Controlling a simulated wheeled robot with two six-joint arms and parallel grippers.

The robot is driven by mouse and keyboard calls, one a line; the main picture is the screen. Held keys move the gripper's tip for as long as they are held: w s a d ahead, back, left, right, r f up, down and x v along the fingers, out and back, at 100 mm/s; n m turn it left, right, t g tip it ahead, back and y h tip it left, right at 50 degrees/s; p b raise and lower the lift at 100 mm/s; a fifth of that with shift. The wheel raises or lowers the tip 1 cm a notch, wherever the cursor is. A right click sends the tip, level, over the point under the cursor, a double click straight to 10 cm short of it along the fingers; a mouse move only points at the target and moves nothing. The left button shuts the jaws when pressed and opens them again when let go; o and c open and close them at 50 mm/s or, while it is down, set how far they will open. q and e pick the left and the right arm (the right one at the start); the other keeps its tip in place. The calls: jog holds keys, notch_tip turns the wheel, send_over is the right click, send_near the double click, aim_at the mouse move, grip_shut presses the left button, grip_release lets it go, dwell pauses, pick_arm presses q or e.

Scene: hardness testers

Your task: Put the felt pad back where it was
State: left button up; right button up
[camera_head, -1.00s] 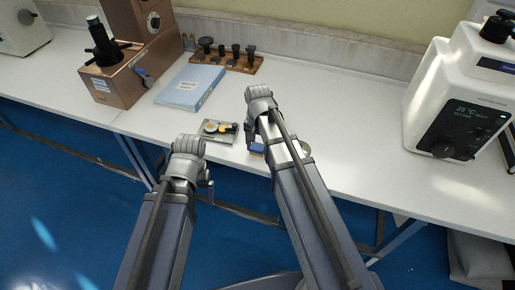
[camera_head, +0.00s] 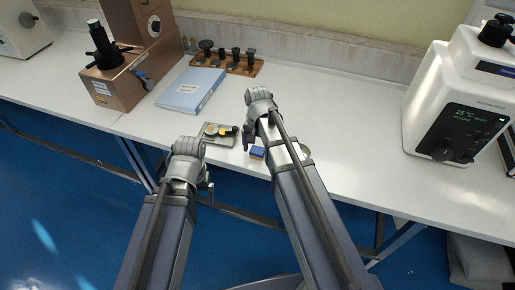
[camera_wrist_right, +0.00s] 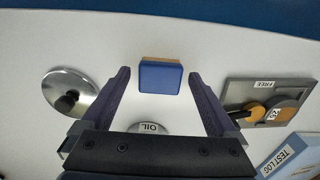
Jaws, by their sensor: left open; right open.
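A small block with a blue top and a tan side, which looks like the felt pad (camera_wrist_right: 160,77), lies on the white bench. It also shows in the head view (camera_head: 257,152), beside my right forearm. My right gripper (camera_wrist_right: 158,74) is open and empty, with its fingertips on either side of the block in the wrist view; I cannot tell the height gap. In the head view my right gripper (camera_head: 247,137) is partly hidden by its own wrist. My left gripper (camera_head: 209,190) hangs by the bench's front edge, mostly hidden behind its wrist.
A grey tray (camera_wrist_right: 236,92) labelled FREE holds round discs. A metal dish (camera_wrist_right: 52,92) with a black knob and a disc marked OIL (camera_wrist_right: 148,128) are near the block. A blue test log (camera_head: 191,90) and a wooden rack (camera_head: 243,68) lie behind. A white tester (camera_head: 425,110) stands right.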

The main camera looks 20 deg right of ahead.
aim_at(258, 150)
notch_tip(258, 150, up, 12)
jog(key=p, duration=1.1)
jog(key=shift+f, duration=0.2)
